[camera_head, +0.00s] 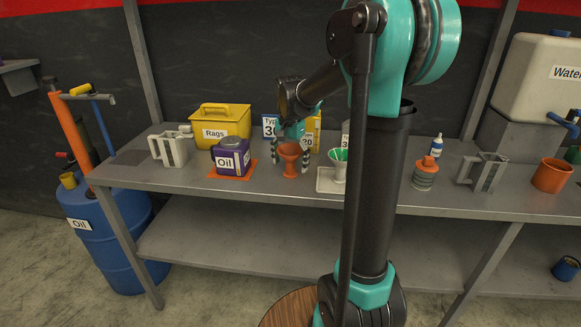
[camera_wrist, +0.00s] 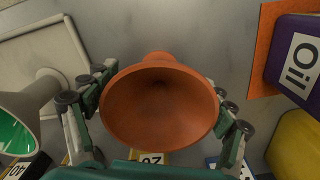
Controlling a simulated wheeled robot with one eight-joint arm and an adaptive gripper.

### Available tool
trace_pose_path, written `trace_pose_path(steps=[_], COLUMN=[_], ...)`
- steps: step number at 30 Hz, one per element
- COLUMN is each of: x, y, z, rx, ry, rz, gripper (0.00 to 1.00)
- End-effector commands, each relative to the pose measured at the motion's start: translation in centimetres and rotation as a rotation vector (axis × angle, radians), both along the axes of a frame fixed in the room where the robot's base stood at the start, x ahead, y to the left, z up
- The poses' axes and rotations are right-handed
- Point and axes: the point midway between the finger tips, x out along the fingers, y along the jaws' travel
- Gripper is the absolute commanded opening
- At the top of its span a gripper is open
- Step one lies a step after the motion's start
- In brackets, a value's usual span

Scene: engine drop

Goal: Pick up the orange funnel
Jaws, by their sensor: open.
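The orange funnel (camera_head: 290,158) stands on the grey workbench, between the purple oil jug and a white tray. In the wrist view the funnel (camera_wrist: 158,108) fills the middle, its wide mouth facing the camera. My gripper (camera_head: 290,160) is open, with one finger on each side of the funnel. In the wrist view my gripper's fingers (camera_wrist: 160,105) flank the funnel's rim on the left and right. They look close to the rim, but I cannot tell whether they touch it.
The purple oil jug (camera_head: 231,157) stands on an orange mat (camera_head: 216,176) to the left. A green-lined funnel (camera_head: 339,165) stands on the white tray (camera_head: 324,185) to the right. A yellow rags box (camera_head: 222,117) and labelled boxes (camera_head: 270,125) stand behind. The bench front (camera_head: 270,187) is clear.

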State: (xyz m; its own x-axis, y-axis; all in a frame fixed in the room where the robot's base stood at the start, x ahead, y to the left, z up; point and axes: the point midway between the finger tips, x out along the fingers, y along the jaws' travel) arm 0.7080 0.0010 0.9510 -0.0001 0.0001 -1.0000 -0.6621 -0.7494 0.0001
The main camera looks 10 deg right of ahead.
Motion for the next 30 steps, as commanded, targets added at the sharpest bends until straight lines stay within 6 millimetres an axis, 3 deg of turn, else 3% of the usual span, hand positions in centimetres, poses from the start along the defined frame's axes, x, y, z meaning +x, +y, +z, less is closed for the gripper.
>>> trace_pose_path(steps=[5, 15, 30], x=[0.01, 0.01, 0.01], y=[0.0, 0.0, 0.0], z=[-0.01, 0.02, 0.03], rx=[0.0, 0.0, 0.0], ry=[0.0, 0.0, 0.0], rz=[0.0, 0.0, 0.0], gripper=[0.83, 0.42, 0.37])
